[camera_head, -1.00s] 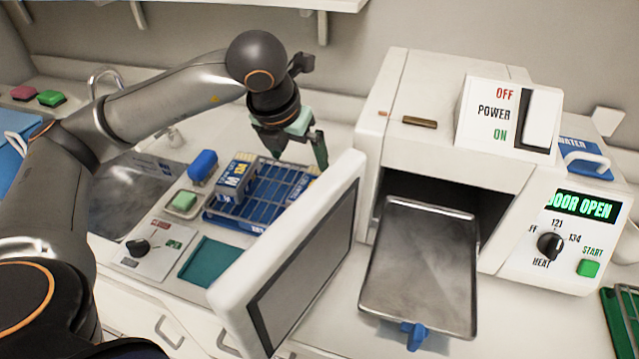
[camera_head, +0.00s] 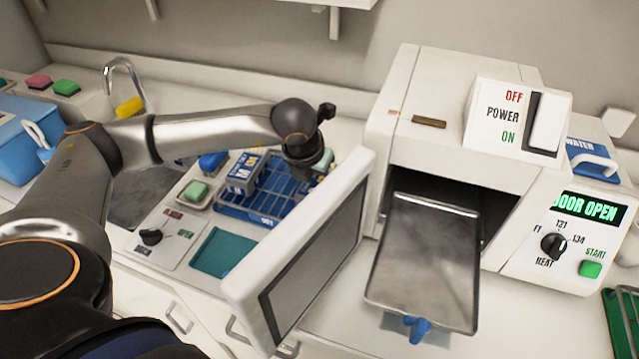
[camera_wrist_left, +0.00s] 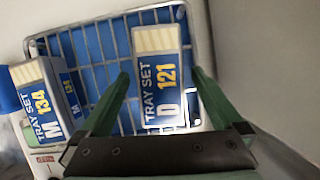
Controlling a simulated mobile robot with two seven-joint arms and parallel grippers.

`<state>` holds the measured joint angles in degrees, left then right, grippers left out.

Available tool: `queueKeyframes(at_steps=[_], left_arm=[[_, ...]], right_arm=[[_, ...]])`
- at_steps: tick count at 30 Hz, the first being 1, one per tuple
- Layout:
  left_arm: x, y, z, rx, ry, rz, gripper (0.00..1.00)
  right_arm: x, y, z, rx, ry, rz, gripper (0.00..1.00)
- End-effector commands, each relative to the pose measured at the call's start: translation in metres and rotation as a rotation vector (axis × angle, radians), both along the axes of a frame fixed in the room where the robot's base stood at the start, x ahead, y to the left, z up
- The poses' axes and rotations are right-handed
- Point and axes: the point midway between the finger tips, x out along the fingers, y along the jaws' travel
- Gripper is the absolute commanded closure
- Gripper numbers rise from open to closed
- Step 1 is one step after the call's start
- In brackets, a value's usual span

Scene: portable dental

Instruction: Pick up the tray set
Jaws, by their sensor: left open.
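In the left wrist view, a box labelled TRAY SET D 121 (camera_wrist_left: 158,72) lies in a wire rack (camera_wrist_left: 98,50) with a blue base. A second box, TRAY SET M 134 (camera_wrist_left: 42,98), is at its left; it also shows in the head view (camera_head: 243,174) on the rack (camera_head: 284,197). My left gripper (camera_wrist_left: 160,78) is open, with its green fingers on either side of the D 121 box. I cannot tell whether they touch it. In the head view my wrist hides most of this gripper and the D 121 box. My right gripper is not in view.
The open white door (camera_head: 300,260) of the sterilizer (camera_head: 420,90) stands close to the right of my left gripper. Its metal tray (camera_head: 425,262) sticks out, with a display reading DOOR OPEN. A sink (camera_head: 145,195) lies left of the rack.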

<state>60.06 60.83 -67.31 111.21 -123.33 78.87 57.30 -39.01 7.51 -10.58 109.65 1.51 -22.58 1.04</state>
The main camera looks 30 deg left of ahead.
Motion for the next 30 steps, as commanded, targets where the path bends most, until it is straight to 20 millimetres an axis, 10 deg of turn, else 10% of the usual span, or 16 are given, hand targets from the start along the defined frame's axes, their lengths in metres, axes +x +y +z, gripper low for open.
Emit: queueKeyframes(at_steps=[30], left_arm=[[-0.0001, 0.0005, 0.0006, 0.001, 0.000, 0.001, 1.00]], right_arm=[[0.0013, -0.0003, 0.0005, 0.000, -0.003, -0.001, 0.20]])
